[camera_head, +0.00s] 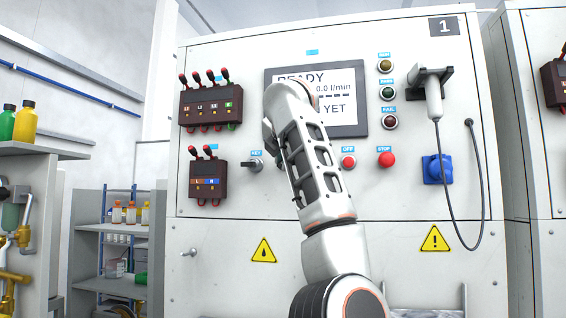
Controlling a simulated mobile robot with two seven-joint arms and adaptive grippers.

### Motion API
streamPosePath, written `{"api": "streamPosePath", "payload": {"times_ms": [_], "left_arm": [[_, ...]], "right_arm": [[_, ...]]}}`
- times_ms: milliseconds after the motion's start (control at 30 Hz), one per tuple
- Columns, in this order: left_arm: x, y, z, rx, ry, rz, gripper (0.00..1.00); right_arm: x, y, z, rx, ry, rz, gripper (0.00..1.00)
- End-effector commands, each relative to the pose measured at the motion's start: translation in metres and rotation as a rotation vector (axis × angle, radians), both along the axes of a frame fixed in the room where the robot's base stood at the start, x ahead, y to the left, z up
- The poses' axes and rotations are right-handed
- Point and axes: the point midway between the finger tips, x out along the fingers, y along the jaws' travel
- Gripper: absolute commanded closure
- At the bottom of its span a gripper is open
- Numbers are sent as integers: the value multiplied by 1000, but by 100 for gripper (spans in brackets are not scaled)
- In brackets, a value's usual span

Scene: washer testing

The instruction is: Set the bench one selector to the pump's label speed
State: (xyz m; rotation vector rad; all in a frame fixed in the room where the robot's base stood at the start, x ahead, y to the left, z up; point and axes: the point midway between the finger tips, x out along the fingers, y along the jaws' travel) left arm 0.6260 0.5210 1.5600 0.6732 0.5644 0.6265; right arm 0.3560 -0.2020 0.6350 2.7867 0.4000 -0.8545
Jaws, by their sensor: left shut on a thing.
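The bench one panel (230,60) is the light grey front marked 1. My left arm rises in front of it and bends at the top, over the left part of the display (345,118). My left gripper (283,160) is at the panel between the key switch and the OFF button, mostly behind my own arm. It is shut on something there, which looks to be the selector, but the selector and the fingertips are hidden. The display reads READY and 0.0 l/min, with its left side covered. The pump and its label are not in view. My right gripper is not in view.
The key switch (253,164) is left of my arm; the OFF button (348,162) and red STOP button (386,159) are right. Terminal blocks with red plugs (210,107) are upper left. A blue socket (437,169) and cabled handset (433,98) are right.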

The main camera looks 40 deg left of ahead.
Motion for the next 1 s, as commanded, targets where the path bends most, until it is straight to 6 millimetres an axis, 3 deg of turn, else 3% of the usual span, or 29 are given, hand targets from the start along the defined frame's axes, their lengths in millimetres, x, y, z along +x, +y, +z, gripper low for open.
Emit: {"api": "streamPosePath", "payload": {"times_ms": [467, 500, 533, 1000], "left_arm": [[0, 0, 1, 13, 5, -1, 100], [0, 0, 1, 13, 5, -1, 81], [0, 0, 1, 13, 5, -1, 74], [-7, -8, 4, 9, 1, -2, 74]], "right_arm": [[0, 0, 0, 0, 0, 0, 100], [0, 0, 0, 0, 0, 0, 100], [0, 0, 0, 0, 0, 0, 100], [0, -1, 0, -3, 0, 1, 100]]}}
